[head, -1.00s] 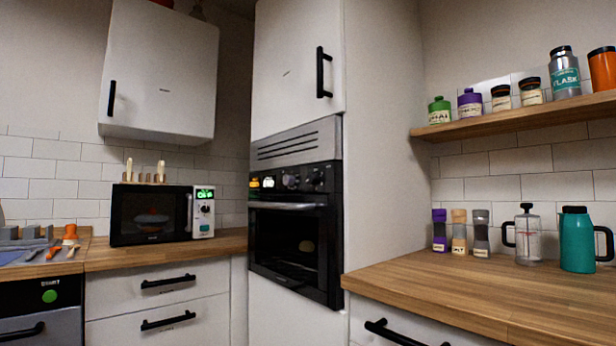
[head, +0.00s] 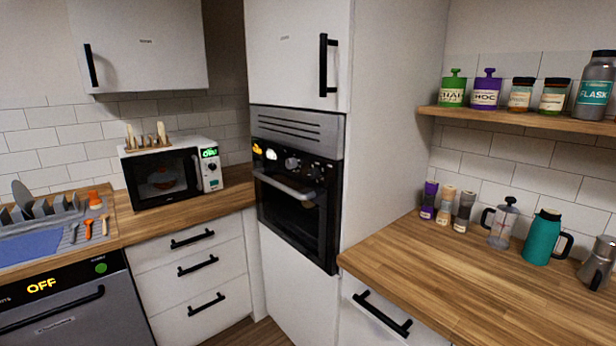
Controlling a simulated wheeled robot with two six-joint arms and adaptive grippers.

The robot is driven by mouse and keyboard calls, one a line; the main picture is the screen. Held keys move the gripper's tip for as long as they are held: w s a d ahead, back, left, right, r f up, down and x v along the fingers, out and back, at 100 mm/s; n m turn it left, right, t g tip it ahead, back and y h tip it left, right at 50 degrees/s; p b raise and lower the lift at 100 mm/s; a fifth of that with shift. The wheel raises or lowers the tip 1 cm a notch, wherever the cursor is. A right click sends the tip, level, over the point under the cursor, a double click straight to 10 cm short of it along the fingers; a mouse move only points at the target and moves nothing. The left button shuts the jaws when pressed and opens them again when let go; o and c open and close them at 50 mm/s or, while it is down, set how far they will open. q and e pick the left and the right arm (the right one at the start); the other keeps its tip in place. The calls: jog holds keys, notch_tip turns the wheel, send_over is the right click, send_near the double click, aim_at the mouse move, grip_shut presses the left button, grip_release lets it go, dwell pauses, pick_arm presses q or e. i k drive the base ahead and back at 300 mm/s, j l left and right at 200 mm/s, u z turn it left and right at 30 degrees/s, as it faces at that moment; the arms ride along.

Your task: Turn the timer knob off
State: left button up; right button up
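A built-in black oven (head: 300,217) stands in the tall white cabinet at the centre. Its control panel has a pale round knob (head: 291,163), darker knobs to the right (head: 316,169), and lit yellow and white marks at the left (head: 264,151). A microwave (head: 160,176) on the left counter has a green lit display (head: 209,153) and a small knob (head: 213,167) below it. I cannot tell which knob is the timer, nor read any knob's setting. Neither gripper is in view.
The left counter holds a dish rack (head: 45,219); below it is a dishwasher (head: 62,300) showing "OFF".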

aim_at(314, 173)
jog(key=i+j, duration=0.15)
jog(key=j, duration=0.3)
jog(key=i+j+z, duration=0.15)
jog(key=j, duration=0.35)
jog(key=i+j, duration=0.15)
jog(key=j, duration=0.3)
jog(key=i+j+z, duration=0.1)
jog(key=j, duration=0.4)
jog(key=i+j, duration=0.15)
jog(key=j, duration=0.35)
jog(key=i+j+z, duration=0.15)
jog(key=j, duration=0.3)
jog(key=i+j, duration=0.1)
jog(key=j, duration=0.4)
